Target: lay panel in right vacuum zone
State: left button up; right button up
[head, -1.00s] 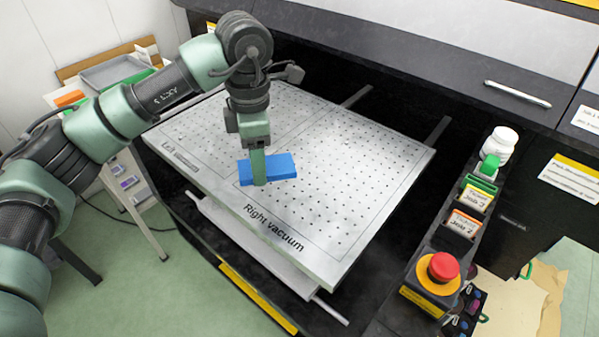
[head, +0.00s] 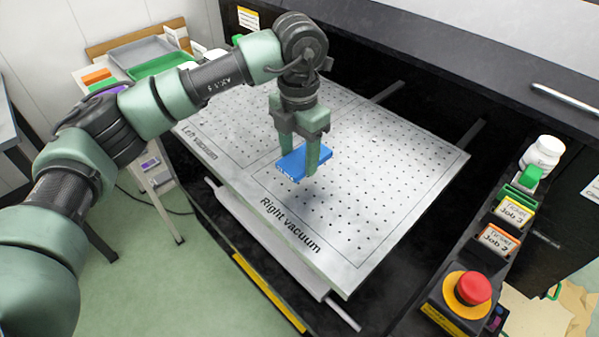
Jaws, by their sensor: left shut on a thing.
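The blue panel (head: 291,163) is at the right vacuum zone (head: 350,205) of the perforated grey vacuum table, near the zone's left part. My left gripper (head: 304,168) points down with its green fingers on either side of the panel and is shut on it. The panel looks tilted in the picture. I cannot tell whether its underside touches the table. The fingers hide part of the panel. The left vacuum zone (head: 228,115) lies behind and to the left, partly hidden by my arm. My right gripper is not in view.
A red emergency button (head: 472,288) stands at the front right. Job ticket holders (head: 505,220) and a white bottle (head: 541,157) line the right side. A side stand with a green tray (head: 160,66) is at the back left. Most of the right zone is bare.

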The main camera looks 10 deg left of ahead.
aim_at(299, 187)
pick_arm(q)
notch_tip(299, 187, down, 2)
jog(key=shift+f, duration=0.25)
notch_tip(299, 187, down, 3)
jog(key=shift+f+p, duration=0.2)
jog(key=shift+p, duration=0.1)
jog(key=shift+f, duration=0.25)
jog(key=shift+f, duration=0.1)
jog(key=o, duration=1.4)
